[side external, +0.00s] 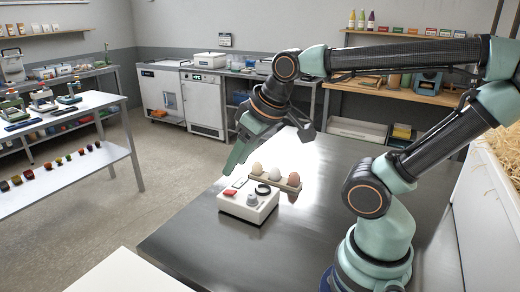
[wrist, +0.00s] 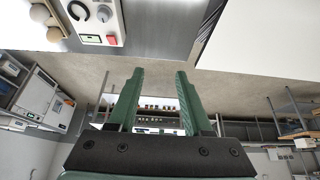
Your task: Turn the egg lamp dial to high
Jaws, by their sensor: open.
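The egg lamp (side external: 247,212) is a small white box on the steel table, with a grey dial (side external: 252,200), a red switch (side external: 230,194) and a dark ring (side external: 262,190) on top. In the wrist view the lamp (wrist: 123,28) is at the top left, with its dial (wrist: 104,14) near the upper edge. My gripper (side external: 231,171) points down just above and behind the lamp's left end, apart from the dial. In the wrist view my gripper (wrist: 160,73) is open with nothing between its green fingers. The dial's setting is too small to read.
A tray with several eggs (side external: 275,175) stands right behind the lamp. The steel table (side external: 190,240) is clear around them. A straw-filled white bin (side external: 490,200) is at the right. A white shelf table (side external: 70,180) stands apart at the left.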

